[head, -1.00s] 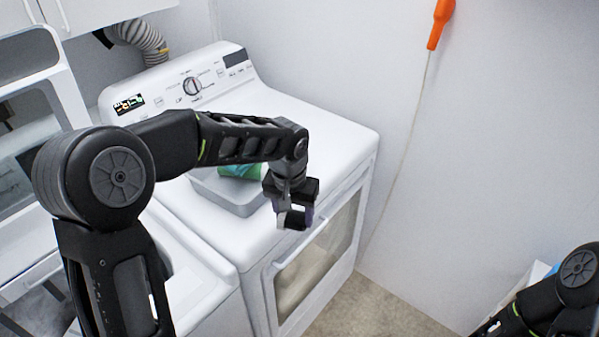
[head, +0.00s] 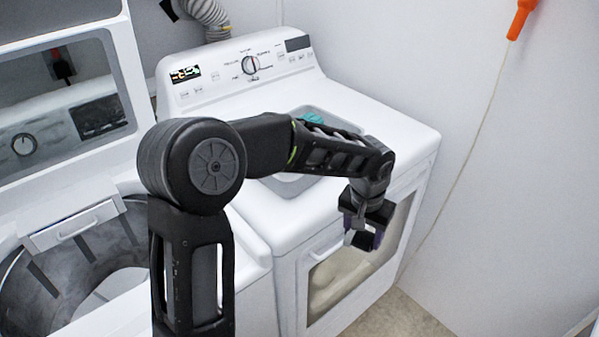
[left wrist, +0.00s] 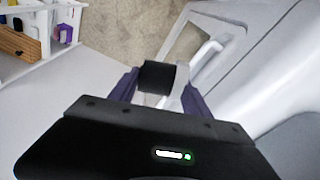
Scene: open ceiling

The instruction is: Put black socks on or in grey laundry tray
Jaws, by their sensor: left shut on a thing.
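The grey laundry tray (head: 288,187) sits on top of the white dryer, partly hidden behind my left arm. A teal-green item (head: 312,117) shows in it. My left gripper (head: 364,236) hangs past the dryer's front edge, right of and nearer than the tray. In the left wrist view, its purple fingers (left wrist: 160,82) are shut on a small black rolled thing, which looks like the black socks (left wrist: 156,77). In the head view the socks are hard to tell from the dark gripper. My right gripper is not in view.
The white dryer (head: 400,125) has a handle and glass door in front, below my gripper. The open washer (head: 100,255) stands at left. An orange-ended cord (head: 519,20) hangs on the right wall. A white shelf (left wrist: 62,35) with small items shows in the left wrist view.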

